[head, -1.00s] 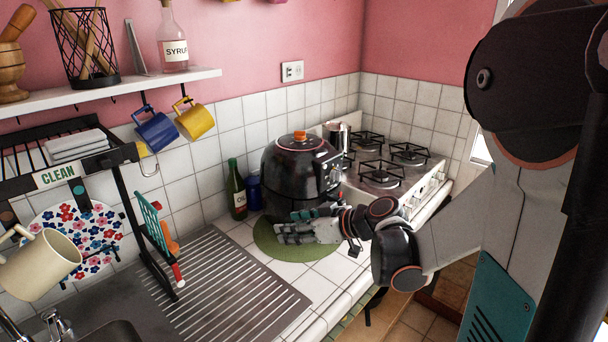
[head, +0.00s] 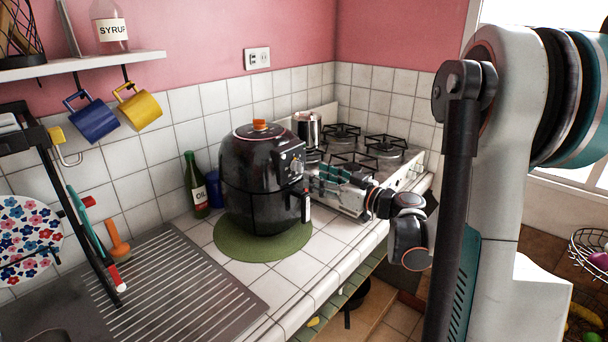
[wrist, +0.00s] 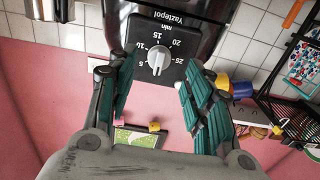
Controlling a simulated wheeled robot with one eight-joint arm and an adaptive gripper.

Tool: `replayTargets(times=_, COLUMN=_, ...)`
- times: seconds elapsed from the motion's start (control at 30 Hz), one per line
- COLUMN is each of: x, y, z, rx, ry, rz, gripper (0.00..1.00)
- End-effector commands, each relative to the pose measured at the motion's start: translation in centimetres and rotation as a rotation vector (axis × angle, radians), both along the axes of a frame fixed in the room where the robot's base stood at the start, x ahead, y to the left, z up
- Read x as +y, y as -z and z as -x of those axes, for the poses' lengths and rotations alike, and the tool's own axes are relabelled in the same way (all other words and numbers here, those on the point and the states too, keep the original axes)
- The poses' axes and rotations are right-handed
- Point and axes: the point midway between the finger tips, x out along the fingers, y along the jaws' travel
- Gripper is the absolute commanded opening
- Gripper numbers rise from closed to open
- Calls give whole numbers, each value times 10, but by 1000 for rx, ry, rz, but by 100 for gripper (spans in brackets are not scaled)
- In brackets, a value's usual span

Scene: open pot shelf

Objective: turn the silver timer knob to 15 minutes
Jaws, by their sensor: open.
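The black air fryer (head: 250,195) stands upright on a round green mat (head: 232,246) on the tiled counter. Its control panel faces right toward my gripper (head: 326,180). The silver timer knob (wrist: 158,58) shows in the wrist view on a dark panel with white minute marks, 15 near the top of the dial. Its pointer is too small to read surely. My gripper (wrist: 162,72) is open, with a teal finger on either side of the knob in that view. The fingers look apart from the knob, and nothing is between them.
The gas stove (head: 370,155) and a metal pot (head: 307,128) are behind my gripper. A green oil bottle (head: 197,187) and a blue container (head: 213,190) stand left of the fryer. The fryer handle (head: 305,207) juts out below the panel. The counter in front is clear.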

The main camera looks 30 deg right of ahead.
Motion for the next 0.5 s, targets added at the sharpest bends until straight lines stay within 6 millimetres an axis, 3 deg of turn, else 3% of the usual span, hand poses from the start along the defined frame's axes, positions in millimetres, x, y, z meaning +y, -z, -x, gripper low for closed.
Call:
replayTargets(times=0.2, x=14, y=1, z=-36, rx=0, ry=-3, rz=0, gripper=47)
replayTargets(times=0.5, x=21, y=0, z=-56, rx=0, ry=-1, rz=0, gripper=47)
